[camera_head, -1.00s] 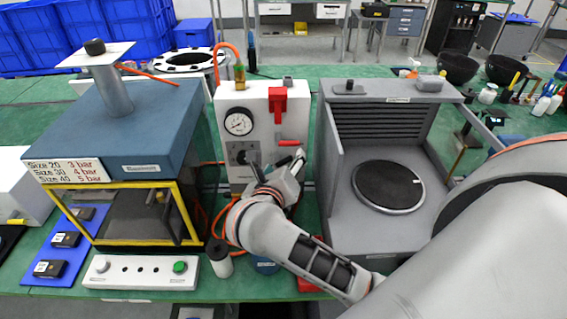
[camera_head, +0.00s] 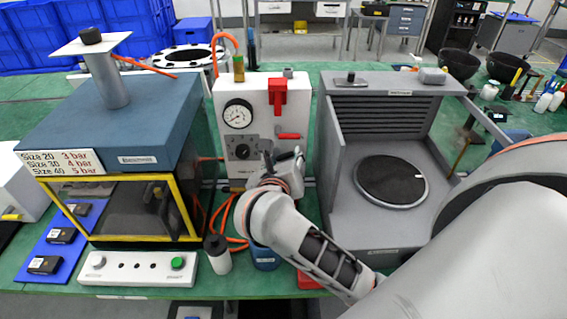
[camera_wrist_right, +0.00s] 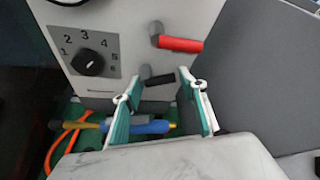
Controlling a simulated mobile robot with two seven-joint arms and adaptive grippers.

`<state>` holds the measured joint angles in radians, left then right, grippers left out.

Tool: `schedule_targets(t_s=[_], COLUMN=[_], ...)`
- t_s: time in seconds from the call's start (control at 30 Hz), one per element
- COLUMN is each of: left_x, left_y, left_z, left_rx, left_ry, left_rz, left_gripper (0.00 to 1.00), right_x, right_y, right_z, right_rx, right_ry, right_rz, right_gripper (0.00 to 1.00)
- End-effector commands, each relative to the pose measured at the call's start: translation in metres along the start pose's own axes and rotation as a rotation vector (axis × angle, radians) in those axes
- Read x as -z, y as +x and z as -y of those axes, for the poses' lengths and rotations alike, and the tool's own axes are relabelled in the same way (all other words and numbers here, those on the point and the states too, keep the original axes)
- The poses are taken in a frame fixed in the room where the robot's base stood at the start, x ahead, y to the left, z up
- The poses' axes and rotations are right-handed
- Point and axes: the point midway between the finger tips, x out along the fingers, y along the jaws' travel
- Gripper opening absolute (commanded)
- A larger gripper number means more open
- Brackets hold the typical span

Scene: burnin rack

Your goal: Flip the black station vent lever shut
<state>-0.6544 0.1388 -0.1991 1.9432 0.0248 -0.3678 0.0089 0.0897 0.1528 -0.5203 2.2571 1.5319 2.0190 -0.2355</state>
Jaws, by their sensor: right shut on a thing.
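The station (camera_head: 222,125) is a white upright panel with a round gauge (camera_head: 237,115), a black dial knob (camera_wrist_right: 88,62) and a red lever (camera_wrist_right: 180,44). The black vent lever (camera_wrist_right: 160,79) sits below the red lever, low on the panel, and lies roughly level in the right wrist view. My right gripper (camera_wrist_right: 162,80) is at this lever, one fingertip at each end of its visible length, shut on it. In the head view my right gripper (camera_head: 284,166) is in front of the panel's lower right and hides the black lever. My left gripper is not in view.
A blue-topped chamber (camera_head: 100,115) with a yellow-framed door stands left. A grey open box (camera_head: 335,185) with a round black plate stands close at right. Orange hoses (camera_head: 222,215), a small bottle (camera_head: 217,255) and a button box (camera_head: 138,268) are on the green table.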

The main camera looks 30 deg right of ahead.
Motion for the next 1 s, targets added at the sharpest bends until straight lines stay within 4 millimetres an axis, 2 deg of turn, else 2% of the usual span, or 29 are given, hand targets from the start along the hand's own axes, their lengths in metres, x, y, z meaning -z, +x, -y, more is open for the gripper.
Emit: schedule_targets(t_s=[0.1, 0.17, 0.5, 0.6, 1.0], left_x=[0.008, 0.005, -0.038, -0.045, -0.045], left_y=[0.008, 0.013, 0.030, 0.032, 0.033], left_z=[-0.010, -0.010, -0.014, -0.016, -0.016], left_rx=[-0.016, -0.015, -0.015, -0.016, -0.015], left_ry=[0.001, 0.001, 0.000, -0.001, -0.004], left_rz=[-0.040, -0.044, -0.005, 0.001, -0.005], left_gripper=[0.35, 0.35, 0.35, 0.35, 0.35], right_x=[0.005, 0.006, 0.009, 0.009, 0.007], right_y=[0.002, 0.003, 0.005, 0.005, 0.004], right_z=[0.000, 0.001, 0.001, 0.001, 0.002], right_rx=[-0.030, -0.047, -0.125, -0.140, -0.156], right_ry=[0.087, 0.130, 0.319, 0.353, 0.394], right_rz=[0.005, 0.004, 0.004, 0.004, 0.005], right_gripper=[0.21, 0.21, 0.21, 0.21, 0.21])
